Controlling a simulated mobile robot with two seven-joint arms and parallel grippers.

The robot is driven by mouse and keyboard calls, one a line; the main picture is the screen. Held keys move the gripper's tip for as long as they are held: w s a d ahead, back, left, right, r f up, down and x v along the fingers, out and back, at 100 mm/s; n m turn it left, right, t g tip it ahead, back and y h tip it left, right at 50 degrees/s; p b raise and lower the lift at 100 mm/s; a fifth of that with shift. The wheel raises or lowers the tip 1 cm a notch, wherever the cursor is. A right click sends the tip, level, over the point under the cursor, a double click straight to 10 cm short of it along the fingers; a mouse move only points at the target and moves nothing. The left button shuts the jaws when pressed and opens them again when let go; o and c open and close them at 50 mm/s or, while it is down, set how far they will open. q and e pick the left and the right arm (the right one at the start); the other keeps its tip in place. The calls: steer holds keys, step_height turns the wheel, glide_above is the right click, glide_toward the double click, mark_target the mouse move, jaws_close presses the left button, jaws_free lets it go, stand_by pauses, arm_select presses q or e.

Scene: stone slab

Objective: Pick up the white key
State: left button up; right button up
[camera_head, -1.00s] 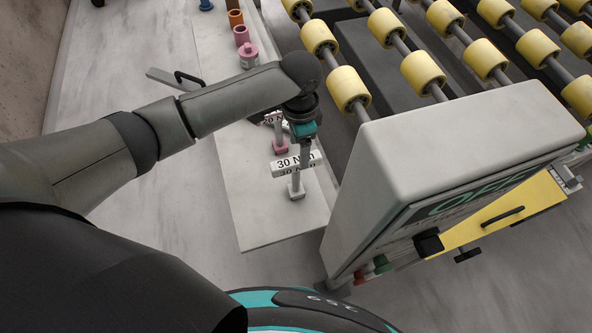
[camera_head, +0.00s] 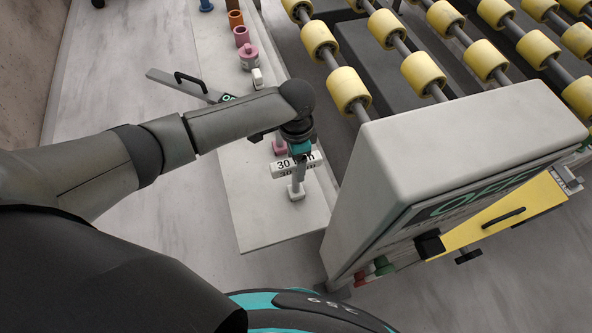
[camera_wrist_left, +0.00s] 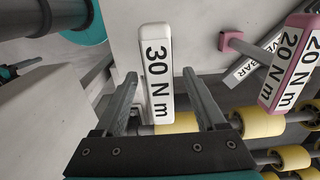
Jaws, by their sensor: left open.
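The white key (camera_head: 296,190) has a "30 Nm" label and stands upright on the pale slab (camera_head: 262,225). In the left wrist view the white key (camera_wrist_left: 157,68) shows between the two fingers. My left gripper (camera_wrist_left: 160,78) is open, one finger on each side of the key in that view. I cannot tell whether they touch it. In the head view my left gripper (camera_head: 300,155) is right at the key's top, its fingertips partly hidden.
A pink key (camera_wrist_left: 290,62) labelled "20 Nm" stands close by. Pink and orange sockets (camera_head: 241,36) line the slab's far part. A grey control box (camera_head: 440,165) stands close on the right, with yellow rollers (camera_head: 348,88) behind it.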

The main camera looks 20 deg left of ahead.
arm_select(q)
steer(key=shift+f, duration=0.15)
jaws_close()
stand_by(0.7)
stand_by(0.8)
